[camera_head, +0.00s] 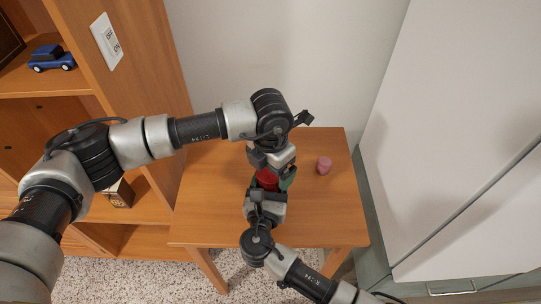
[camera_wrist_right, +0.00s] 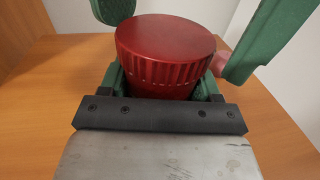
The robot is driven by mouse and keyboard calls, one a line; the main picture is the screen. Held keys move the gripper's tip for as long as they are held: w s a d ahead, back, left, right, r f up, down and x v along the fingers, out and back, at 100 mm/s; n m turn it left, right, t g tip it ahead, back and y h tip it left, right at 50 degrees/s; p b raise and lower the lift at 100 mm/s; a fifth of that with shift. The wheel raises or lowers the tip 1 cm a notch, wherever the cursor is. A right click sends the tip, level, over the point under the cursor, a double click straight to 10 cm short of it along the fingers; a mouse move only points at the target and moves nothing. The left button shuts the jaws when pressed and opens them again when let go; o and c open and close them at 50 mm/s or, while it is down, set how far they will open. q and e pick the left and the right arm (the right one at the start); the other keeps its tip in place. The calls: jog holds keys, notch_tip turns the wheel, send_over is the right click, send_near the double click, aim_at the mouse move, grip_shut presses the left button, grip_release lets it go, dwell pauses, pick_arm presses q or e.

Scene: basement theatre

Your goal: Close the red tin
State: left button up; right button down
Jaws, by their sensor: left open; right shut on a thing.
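The red tin (camera_head: 266,179) is upright on the small wooden table, partly hidden by both grippers. In the right wrist view the tin (camera_wrist_right: 165,55) has a smooth, flat red top and a ribbed side. I cannot tell whether the top is a separate lid. My right gripper (camera_head: 265,191) reaches in from the front and is shut on the tin's lower part, its green fingers on either side. My left gripper (camera_head: 274,169) is just above the tin and open. Its green fingers (camera_wrist_right: 183,28) stand apart on both sides of the top in the right wrist view, with visible gaps.
A small pink cylinder (camera_head: 324,165) stands on the wooden table (camera_head: 215,215), right of the tin. A wooden shelf (camera_head: 150,60) with a blue toy car (camera_head: 52,58) is at left. A white cabinet (camera_head: 450,130) is at right.

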pick_arm(q)
jog(key=shift+f, duration=0.4)
jog(key=shift+c, duration=0.2)
jog(key=c, duration=0.9)
jog(key=o, duration=1.1)
jog(key=shift+r, duration=0.1)
notch_tip(320, 180, up, 12)
